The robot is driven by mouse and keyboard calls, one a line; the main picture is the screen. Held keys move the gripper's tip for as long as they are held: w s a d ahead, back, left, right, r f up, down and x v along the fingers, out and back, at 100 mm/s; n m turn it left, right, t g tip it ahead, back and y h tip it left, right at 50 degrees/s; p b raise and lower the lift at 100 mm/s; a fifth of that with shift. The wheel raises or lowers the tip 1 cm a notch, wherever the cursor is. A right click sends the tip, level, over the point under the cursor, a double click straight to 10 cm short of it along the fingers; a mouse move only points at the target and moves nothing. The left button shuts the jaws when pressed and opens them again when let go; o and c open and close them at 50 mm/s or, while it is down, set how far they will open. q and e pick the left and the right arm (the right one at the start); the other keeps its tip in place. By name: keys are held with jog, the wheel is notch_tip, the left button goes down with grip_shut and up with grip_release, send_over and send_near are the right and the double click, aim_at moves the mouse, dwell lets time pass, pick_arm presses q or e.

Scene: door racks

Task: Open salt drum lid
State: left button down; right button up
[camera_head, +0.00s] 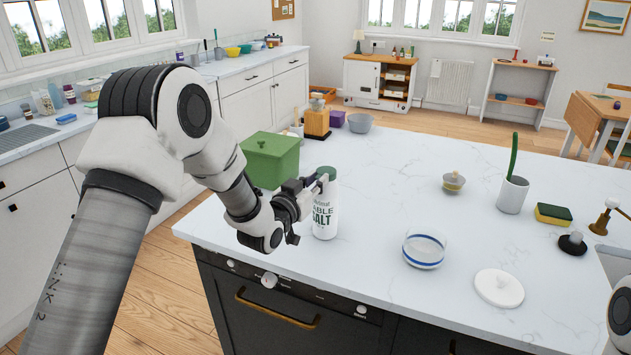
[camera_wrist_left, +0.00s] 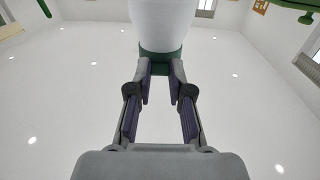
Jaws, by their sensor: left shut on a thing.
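The salt drum (camera_head: 325,215) is white with dark "TABLE SALT" lettering and stands upright on the white worktop. Its green lid (camera_head: 327,172) sits on top of the drum. My left gripper (camera_head: 319,183) comes in from the left at the top of the drum and is shut on the lid. In the left wrist view the drum's white body (camera_wrist_left: 163,22) hangs in from the top edge, with the green lid (camera_wrist_left: 160,50) at the fingertips of my left gripper (camera_wrist_left: 160,72). Only a pale part of my right arm shows at the right edge; its gripper is out of view.
A green bin (camera_head: 270,160) stands behind and left of the drum. A blue-striped glass bowl (camera_head: 424,250) and a white round lid (camera_head: 499,288) lie to the right. A white pot with a green handle (camera_head: 512,195) stands farther right. The worktop between is clear.

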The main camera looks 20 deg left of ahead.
pick_arm(q)
jog(key=r+g+p, duration=0.1)
jog(key=g+p, duration=0.1)
jog(key=p, duration=0.2)
jog(key=w+r+g+p, duration=0.1)
jog(key=r+g+p, duration=0.1)
jog(key=p, duration=0.2)
jog(key=r+g+p, duration=0.1)
jog(key=g+p, duration=0.1)
jog(key=p, duration=0.2)
jog(key=shift+w+r+y, duration=0.2)
jog(key=shift+r+y, duration=0.1)
jog(key=shift+y, duration=0.1)
jog(key=shift+w+d+g+p, duration=0.1)
jog(key=shift+g+p, duration=0.2)
jog(key=shift+p, duration=0.45)
jog(key=shift+f, duration=0.1)
jog(key=c, duration=1)
grip_release()
jog(key=shift+c, duration=0.2)
